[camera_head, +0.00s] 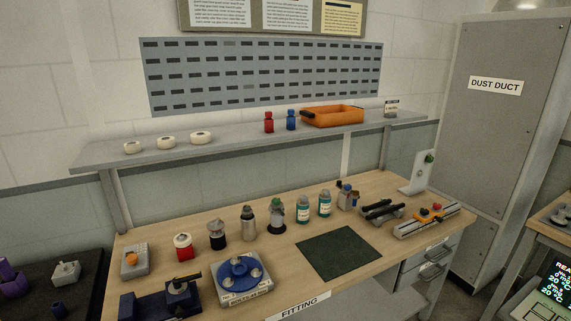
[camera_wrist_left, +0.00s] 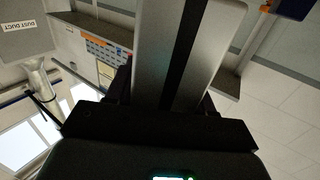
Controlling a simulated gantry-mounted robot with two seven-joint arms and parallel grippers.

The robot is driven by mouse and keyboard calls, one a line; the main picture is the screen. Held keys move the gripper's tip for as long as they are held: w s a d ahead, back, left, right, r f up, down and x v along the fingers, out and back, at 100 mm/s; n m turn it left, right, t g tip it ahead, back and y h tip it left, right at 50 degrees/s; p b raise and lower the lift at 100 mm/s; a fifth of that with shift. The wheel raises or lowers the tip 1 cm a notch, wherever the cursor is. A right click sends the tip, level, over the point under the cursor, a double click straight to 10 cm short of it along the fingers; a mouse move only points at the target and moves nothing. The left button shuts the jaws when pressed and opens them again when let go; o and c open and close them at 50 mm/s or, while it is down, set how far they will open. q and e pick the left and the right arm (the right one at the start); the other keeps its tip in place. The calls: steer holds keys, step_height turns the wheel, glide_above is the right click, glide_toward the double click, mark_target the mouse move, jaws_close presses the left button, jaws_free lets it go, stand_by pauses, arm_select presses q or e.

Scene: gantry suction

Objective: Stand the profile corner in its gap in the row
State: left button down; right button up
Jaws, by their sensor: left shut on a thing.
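In the left wrist view my left gripper (camera_wrist_left: 168,98) is shut on a silver piece with a dark lengthwise slot, which I take to be the profile corner (camera_wrist_left: 208,50). The piece stretches out to the top edge of that view; its far end is cut off. No gripper shows in the head view, so where the held piece is over the bench cannot be told. On the bench a row of small things runs from a grey block with an orange knob (camera_head: 134,260) past several bottles (camera_head: 302,209) to dark rollers (camera_head: 381,211). Which gap is meant is unclear.
A dark green mat (camera_head: 339,253) lies bare on the bench. A blue round fixture (camera_head: 240,273) and a dark blue vise (camera_head: 163,301) stand at the front left. A shelf (camera_head: 235,143) above holds tape rolls and an orange tray (camera_head: 332,116). A grey duct cabinet (camera_head: 494,140) stands right.

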arm_select(q)
steer(key=s+d+m+h, duration=0.2)
steer(key=d+m+h, duration=0.1)
steer(key=d+h, duration=0.25)
step_height(320, 180, up, 26)
steer(key=s+n+y+p, duration=0.2)
steer(key=n+y+p, duration=0.3)
steer(key=p, duration=2.9)
steer(key=s+f+m+y, duration=0.1)
steer(key=s+f, duration=0.3)
steer(key=shift+d+f+p, duration=0.35)
steer(key=shift+f+p, duration=0.05)
steer(key=shift+d+y, duration=0.1)
steer(key=shift+y, duration=0.15)
